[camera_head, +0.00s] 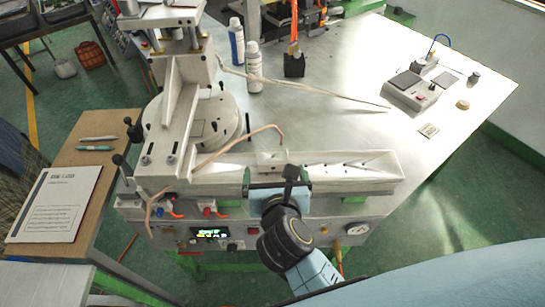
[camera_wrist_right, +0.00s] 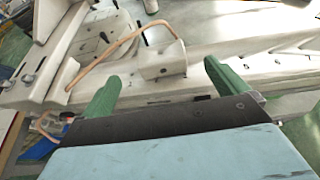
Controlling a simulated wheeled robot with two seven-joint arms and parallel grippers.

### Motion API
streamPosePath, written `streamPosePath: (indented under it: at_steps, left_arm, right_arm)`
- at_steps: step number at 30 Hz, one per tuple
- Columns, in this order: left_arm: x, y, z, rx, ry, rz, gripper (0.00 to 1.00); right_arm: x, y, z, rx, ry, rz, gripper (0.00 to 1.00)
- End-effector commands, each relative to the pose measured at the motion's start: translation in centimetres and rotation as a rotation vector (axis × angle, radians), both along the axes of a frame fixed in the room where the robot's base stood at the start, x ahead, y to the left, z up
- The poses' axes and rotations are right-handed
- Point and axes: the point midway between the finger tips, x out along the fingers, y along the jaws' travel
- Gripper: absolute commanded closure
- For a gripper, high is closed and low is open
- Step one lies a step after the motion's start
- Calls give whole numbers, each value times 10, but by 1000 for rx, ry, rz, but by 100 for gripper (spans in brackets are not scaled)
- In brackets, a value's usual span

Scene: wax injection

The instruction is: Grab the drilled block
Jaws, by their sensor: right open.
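The drilled block (camera_head: 270,158) is a small pale block on the white tray (camera_head: 345,165) of the wax machine. In the right wrist view the block (camera_wrist_right: 162,62) shows small dark holes and lies just beyond and between my green fingertips. My right gripper (camera_head: 272,181) is at the front edge of the tray, on the near side of the block. Its fingers (camera_wrist_right: 160,80) are apart with nothing between them. My left gripper is not in view.
A tan hose (camera_head: 235,143) curves down to the left of the block and also shows in the wrist view (camera_wrist_right: 120,47). The machine's round base (camera_head: 205,120) stands at left. Bottles (camera_head: 253,68) and a small scale device (camera_head: 412,92) stand farther back on the table.

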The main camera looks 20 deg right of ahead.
Motion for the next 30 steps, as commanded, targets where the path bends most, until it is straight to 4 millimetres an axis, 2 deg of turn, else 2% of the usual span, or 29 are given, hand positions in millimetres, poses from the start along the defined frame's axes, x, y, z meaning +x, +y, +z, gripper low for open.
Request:
streamPosePath:
  at_steps: [3, 11, 21, 30]
  left_arm:
    - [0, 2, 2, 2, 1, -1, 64]
    - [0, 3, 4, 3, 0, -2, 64]
    - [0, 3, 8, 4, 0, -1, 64]
    - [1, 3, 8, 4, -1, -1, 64]
  right_arm:
    - [19, -4, -7, -4, -1, 0, 2]
    - [36, -8, -16, -3, 0, 0, 2]
    - [73, -16, -36, -4, -1, 1, 2]
    - [76, -17, -38, -2, -1, 0, 3]
